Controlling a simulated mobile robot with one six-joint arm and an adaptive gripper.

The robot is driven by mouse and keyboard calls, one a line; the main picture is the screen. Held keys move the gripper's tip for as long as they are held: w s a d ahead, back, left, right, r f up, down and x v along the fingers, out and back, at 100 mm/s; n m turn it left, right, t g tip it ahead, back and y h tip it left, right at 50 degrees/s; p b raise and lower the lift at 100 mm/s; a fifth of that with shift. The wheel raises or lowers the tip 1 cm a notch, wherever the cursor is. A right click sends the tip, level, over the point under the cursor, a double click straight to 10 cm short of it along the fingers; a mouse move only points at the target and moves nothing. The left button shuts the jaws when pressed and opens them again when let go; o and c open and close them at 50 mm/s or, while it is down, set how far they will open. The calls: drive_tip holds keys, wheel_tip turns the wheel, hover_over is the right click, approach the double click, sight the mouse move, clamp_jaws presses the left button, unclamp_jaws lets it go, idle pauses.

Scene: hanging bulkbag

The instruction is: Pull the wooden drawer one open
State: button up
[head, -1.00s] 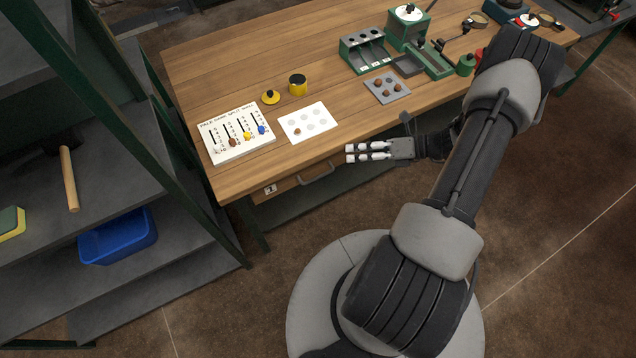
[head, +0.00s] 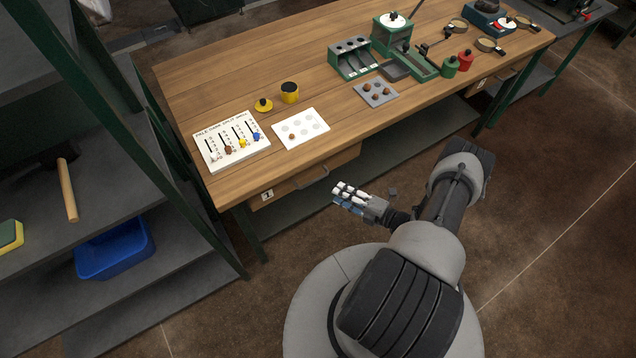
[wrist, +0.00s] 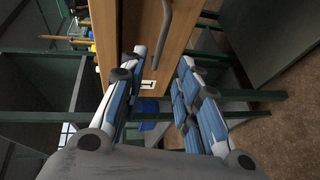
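The wooden drawer one (head: 285,190) sits under the left front of the workbench, marked with a white "1" label (head: 267,195). It looks closed. Its curved metal handle (head: 313,180) is on the front face. My gripper (head: 340,193) is just in front of the drawer, to the right of and below the handle in the head view. In the wrist view my gripper (wrist: 164,58) has its fingers apart, with nothing between them. The handle (wrist: 152,30) shows ahead of the fingertips, apart from them, with the drawer front (wrist: 120,25) and label (wrist: 150,88) behind.
The bench top (head: 220,85) holds a white score board (head: 230,142), a white card (head: 300,130), a yellow tin (head: 289,93) and a grey tray (head: 376,95). A shelf rack with a blue bin (head: 115,250) stands left.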

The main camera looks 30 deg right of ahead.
drive_tip(key=b+x, duration=0.1)
drive_tip(key=x, duration=0.9)
drive_tip(key=shift+w+f, duration=0.15)
clamp_jaws()
idle(0.4)
